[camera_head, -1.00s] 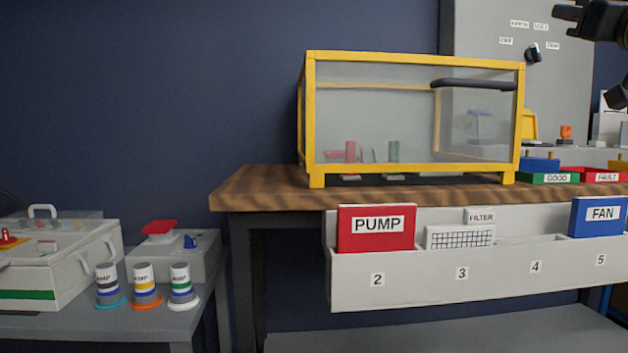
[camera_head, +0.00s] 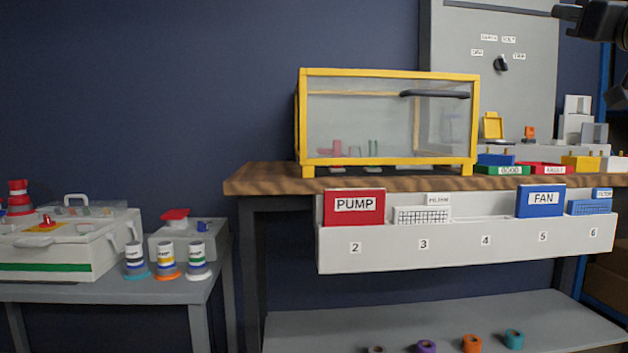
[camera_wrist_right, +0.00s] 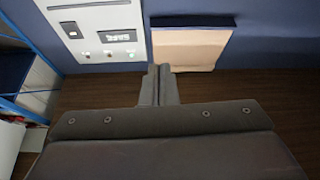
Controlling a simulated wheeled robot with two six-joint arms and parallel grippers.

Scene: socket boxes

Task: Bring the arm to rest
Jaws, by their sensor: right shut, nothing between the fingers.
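My right gripper (camera_head: 568,12) shows in the head view at the top right corner, dark and empty, in front of the wall and the grey panel's edge. It is well above the workbench and touches nothing. In the right wrist view its two fingers (camera_wrist_right: 160,85) are together, with nothing between them, over a dark brown floor. My left gripper is not in view.
A workbench (camera_head: 250,182) carries a yellow-framed clear box (camera_head: 388,172). A white bin rack (camera_head: 390,257) with labelled boxes hangs at its front. A grey table (camera_head: 130,291) at left holds cases and several spools. A grey panel (camera_head: 480,85) stands behind the bench.

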